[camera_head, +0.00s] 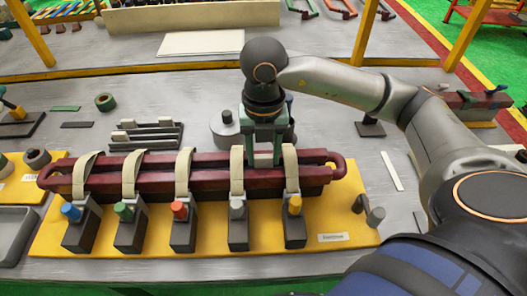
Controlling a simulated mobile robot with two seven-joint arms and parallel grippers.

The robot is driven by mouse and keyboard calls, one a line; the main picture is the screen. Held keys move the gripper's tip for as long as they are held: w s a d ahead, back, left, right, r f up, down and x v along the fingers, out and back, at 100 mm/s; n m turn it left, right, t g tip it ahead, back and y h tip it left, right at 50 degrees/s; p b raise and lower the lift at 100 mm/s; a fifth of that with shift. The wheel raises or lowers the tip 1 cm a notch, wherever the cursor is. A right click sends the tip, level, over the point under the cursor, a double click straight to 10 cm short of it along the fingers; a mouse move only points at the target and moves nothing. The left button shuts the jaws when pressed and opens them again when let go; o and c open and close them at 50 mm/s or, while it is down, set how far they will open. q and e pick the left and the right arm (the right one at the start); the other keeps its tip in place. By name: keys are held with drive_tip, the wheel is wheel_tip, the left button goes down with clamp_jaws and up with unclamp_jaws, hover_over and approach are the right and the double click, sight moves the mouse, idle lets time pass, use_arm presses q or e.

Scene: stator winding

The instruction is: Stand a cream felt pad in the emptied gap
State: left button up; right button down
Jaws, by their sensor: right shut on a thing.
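A maroon coil (212,183) lies along the yellow board, with several cream bands (183,172) looped over it. My right gripper (264,157) points down over the coil's right part, between the two rightmost bands. It is shut on a small pale piece, mostly hidden between its fingers; I cannot tell if this is the cream felt pad. The gripper also hides the gap area under it. A grey slotted rack (150,141) with small cream ends stands behind the coil. My left gripper is not in view.
Several dark clamp blocks with coloured knobs (179,210) line the coil's front on the yellow board (215,233). Grey round pots (226,126) stand close behind my gripper. A green tape roll (105,102) and green strips lie at back left. A grey tray (12,232) is at left.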

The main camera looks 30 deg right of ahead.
sight(264, 156)
drive_tip(key=shift+c, duration=1.4)
unclamp_jaws()
drive_tip(key=shift+r, duration=0.1)
wheel_tip(264, 156, up, 12)
drive_tip(key=p, duration=0.2)
drive_tip(key=shift+r, duration=0.15)
